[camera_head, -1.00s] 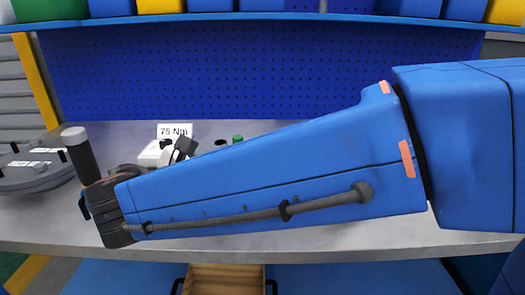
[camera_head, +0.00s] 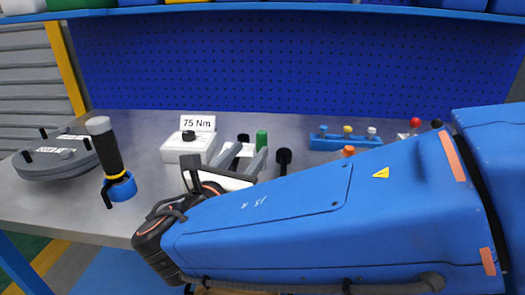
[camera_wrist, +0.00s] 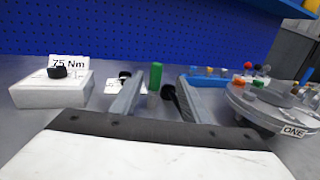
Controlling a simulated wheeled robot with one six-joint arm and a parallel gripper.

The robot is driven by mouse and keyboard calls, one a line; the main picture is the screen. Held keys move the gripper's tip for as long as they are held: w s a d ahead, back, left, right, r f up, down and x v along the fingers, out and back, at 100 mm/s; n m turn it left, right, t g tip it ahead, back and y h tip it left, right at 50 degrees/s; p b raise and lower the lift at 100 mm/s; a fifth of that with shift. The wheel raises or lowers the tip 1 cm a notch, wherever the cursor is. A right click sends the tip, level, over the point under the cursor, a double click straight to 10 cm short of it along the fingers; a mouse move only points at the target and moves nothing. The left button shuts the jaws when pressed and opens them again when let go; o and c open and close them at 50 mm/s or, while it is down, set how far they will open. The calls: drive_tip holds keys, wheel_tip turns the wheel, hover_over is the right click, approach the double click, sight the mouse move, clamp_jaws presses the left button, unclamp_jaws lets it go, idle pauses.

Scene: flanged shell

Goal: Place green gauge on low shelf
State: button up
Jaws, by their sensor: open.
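The green gauge (camera_head: 262,139) is a small upright green cylinder on the grey bench. A blue shelf (camera_head: 300,12) crosses the top of the head view; I cannot tell any separate low shelf.
A white block (camera_head: 187,145) with a black knob and a "75 Nm" sign stands left of the gauge. Black-headed pieces (camera_head: 283,158) stand close by the gauge. A blue rack (camera_head: 335,143) is to the right. A black-handled tool (camera_head: 105,145) and grey flanged disc (camera_head: 55,160) are left.

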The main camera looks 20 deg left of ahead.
sight(260, 136)
drive_tip(key=w, duration=0.5)
drive_tip(key=shift+w, duration=0.4)
drive_tip(key=shift+w+a, duration=0.15)
drive_tip(key=shift+w, duration=2.45)
clamp_jaws()
